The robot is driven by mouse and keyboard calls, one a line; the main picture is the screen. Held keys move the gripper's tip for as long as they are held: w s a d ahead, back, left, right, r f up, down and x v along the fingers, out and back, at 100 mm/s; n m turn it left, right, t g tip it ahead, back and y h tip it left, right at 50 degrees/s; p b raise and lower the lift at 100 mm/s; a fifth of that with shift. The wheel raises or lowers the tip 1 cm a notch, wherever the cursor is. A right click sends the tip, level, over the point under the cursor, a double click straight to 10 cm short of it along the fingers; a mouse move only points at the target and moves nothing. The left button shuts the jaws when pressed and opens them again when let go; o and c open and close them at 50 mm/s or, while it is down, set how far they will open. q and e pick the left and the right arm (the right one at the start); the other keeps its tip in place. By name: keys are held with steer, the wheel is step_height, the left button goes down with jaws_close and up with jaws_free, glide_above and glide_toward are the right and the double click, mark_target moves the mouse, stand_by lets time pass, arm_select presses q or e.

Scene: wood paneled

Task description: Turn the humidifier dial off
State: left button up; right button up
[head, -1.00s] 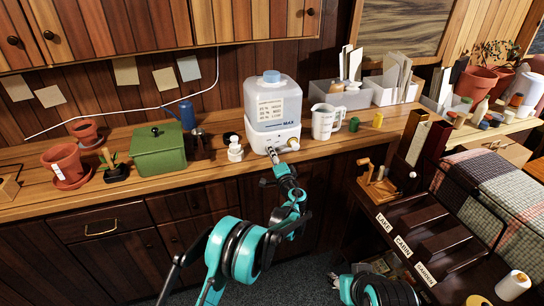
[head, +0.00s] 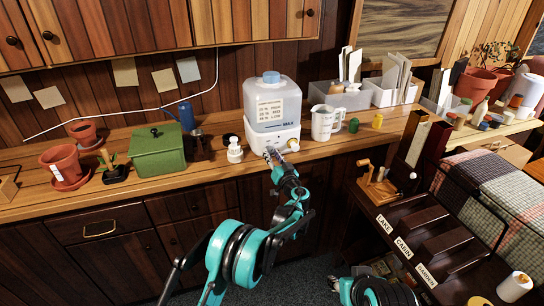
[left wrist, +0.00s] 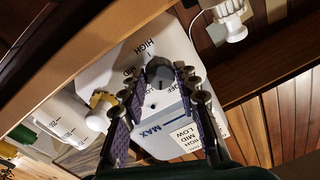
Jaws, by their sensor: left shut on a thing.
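The white humidifier (head: 272,110) stands on the wooden counter with a clear tank and a blue cap. Its front base faces me. My left gripper (head: 270,153) reaches up to this base and hides the dial in the head view. In the left wrist view the round grey dial (left wrist: 159,75) sits between the two fingers of my left gripper (left wrist: 162,85), which are shut on it. HIGH, MID and LOW marks show around the dial, partly hidden; I cannot tell clearly which one it points to.
A yellowish-white nozzle (head: 293,145) sticks out right beside the gripper. A white measuring jug (head: 324,122) stands to the right and a small white bottle (head: 235,150) to the left. A green box (head: 157,151) stands further left. The counter's front edge runs below.

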arm_select(q)
steer(key=n, duration=0.6)
steer(key=shift+n, duration=0.3)
stand_by(0.4)
steer(key=o, duration=1.2)
steer(key=shift+c, duration=0.2)
steer(key=shift+s+d, duration=0.1)
steer(key=v, duration=1.1)
steer(key=shift+s+d, duration=0.25)
steer(key=shift+s, duration=0.1)
steer(key=shift+r, duration=0.15)
